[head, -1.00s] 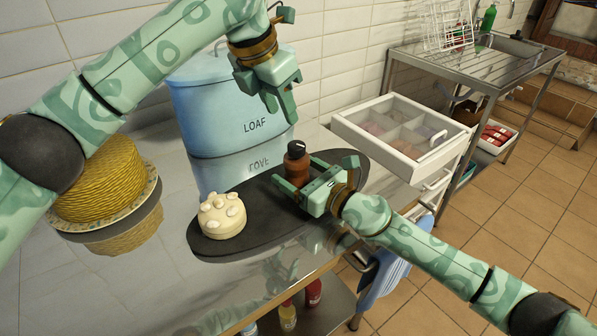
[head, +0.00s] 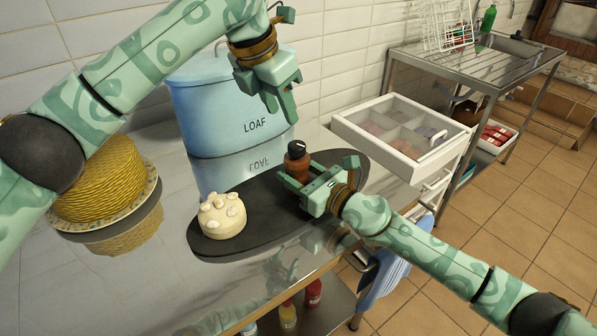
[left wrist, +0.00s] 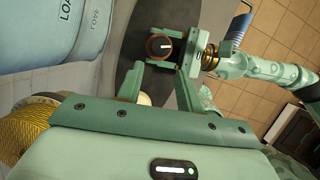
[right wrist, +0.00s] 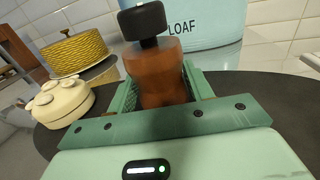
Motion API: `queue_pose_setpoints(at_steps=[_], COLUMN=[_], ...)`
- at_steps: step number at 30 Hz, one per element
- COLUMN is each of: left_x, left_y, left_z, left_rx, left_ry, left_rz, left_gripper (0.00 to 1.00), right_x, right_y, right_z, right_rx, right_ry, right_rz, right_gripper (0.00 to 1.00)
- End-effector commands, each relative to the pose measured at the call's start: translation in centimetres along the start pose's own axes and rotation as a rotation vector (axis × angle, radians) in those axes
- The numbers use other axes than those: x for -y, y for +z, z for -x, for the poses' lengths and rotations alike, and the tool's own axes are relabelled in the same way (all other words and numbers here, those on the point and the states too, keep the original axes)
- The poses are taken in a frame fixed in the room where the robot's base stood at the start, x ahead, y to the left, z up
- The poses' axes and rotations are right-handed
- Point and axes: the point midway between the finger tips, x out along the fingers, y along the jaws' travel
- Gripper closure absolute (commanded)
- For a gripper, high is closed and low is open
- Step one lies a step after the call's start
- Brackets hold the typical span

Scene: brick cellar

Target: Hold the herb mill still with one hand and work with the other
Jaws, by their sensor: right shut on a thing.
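The herb mill (head: 297,165), a reddish-brown body with a black knob on top, stands upright on the dark oval board. My right gripper (head: 303,182) is shut on its body from the front right; in the right wrist view the brown body (right wrist: 158,78) sits between both fingers, with the black knob (right wrist: 142,22) clear above. My left gripper (head: 281,112) hangs above and behind the mill, fingers apart and empty. In the left wrist view the knob (left wrist: 165,46), with a white mark, lies just beyond its open fingertips, seen from above.
A cream round thing with pale knobs (head: 222,216) lies on the board (head: 262,240), left of the mill. The blue LOAF bin (head: 225,110) stands close behind. A yellow woven stack (head: 105,180) is far left. A divided white box (head: 400,135) is right.

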Motion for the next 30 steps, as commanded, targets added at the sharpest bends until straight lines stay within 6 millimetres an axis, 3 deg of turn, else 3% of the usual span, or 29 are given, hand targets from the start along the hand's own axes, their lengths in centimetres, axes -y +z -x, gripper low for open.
queue_pose_setpoints(at_steps=[5,7,8,11,14,19,24,27,30], left_x=[0.0,-0.1,-0.1,-1.1,-3.3,-9.2,-14.0,-15.2,-15.0], left_y=[0.0,0.0,0.0,0.0,0.0,-0.1,-0.6,-1.2,-2.0], left_z=[0.0,0.0,-0.1,-0.8,-2.2,-4.8,-5.1,-4.6,-3.9], left_rx=[0.0,0.001,0.003,0.033,0.113,0.383,0.734,0.934,1.11], left_ry=[0.0,0.001,0.003,0.027,0.083,0.222,0.317,0.328,0.3], left_rz=[0.0,0.003,0.008,0.066,0.192,0.467,0.606,0.602,0.536], left_gripper=[0.64,0.47,0.46,0.46,0.46,0.46,0.46,0.46,0.46], right_x=[0.0,0.0,0.0,0.0,0.0,0.0,0.0,0.0,0.0], right_y=[0.0,0.0,0.0,0.0,0.0,0.0,0.0,0.0,0.0], right_z=[0.0,0.0,0.0,0.0,0.0,0.0,0.0,0.0,0.0], right_rx=[0.0,0.0,0.0,0.0,0.0,0.0,0.0,0.0,0.0], right_ry=[-0.001,-0.001,-0.001,-0.001,0.0,0.0,0.0,0.0,0.0], right_rz=[0.0,0.0,0.0,0.0,0.0,0.0,0.0,0.0,0.0], right_gripper=[0.75,0.75,0.75,0.75,0.75,0.75,0.75,0.75,0.75])
